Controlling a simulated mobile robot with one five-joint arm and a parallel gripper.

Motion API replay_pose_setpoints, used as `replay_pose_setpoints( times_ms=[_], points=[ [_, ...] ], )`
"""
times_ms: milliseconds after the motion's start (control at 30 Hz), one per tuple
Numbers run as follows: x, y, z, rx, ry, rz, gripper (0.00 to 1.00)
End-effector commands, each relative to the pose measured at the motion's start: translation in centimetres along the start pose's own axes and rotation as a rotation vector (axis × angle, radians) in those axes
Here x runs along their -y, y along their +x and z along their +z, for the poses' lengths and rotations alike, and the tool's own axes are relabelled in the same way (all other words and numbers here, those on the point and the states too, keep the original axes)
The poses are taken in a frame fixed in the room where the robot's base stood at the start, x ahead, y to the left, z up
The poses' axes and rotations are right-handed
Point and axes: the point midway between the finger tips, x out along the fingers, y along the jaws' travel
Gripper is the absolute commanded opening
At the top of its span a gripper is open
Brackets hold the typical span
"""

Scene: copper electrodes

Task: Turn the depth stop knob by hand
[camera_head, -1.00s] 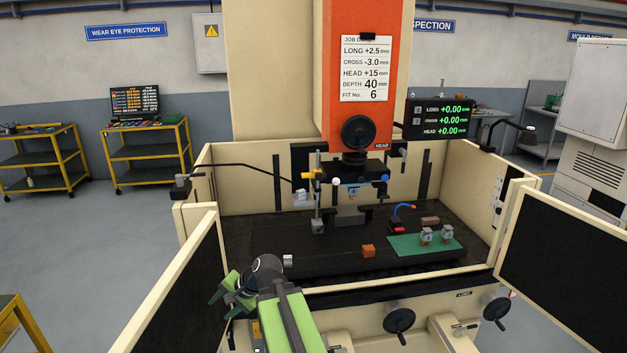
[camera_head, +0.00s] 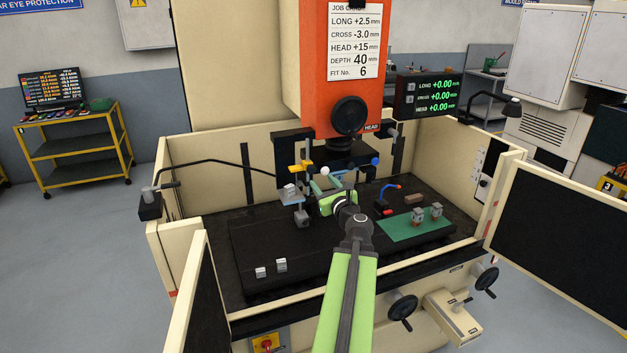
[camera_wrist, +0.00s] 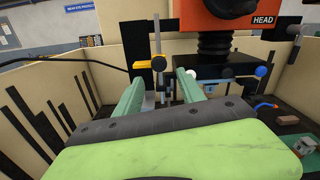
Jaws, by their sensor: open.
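My gripper (camera_wrist: 160,84) is open and empty in the wrist view, its two pale green fingers pointing toward the machine head. In the head view my gripper (camera_head: 341,178) is over the work table, just below the head fittings. No label tells which is the depth stop knob. I see no contact with any knob.
The orange machine head (camera_head: 340,110) with its black handwheel (camera_head: 349,115) hangs above. A green mat (camera_head: 400,232) with small fixtures lies at right. Two small grey blocks (camera_head: 261,272) sit at front left of the black table (camera_head: 265,240). Cream tank walls (camera_head: 215,165) surround it.

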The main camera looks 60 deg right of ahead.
Motion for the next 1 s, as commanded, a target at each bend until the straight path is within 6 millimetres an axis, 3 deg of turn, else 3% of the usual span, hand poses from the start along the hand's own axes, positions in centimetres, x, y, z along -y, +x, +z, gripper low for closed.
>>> replay_pose_setpoints(
  times_ms=[700,1000],
  points=[
    [-0.8,8.1,0.1,0.0,-0.005,0.012,0.47],
    [-0.9,8.2,0.1,0.0,-0.005,0.012,0.47]
  ],
)
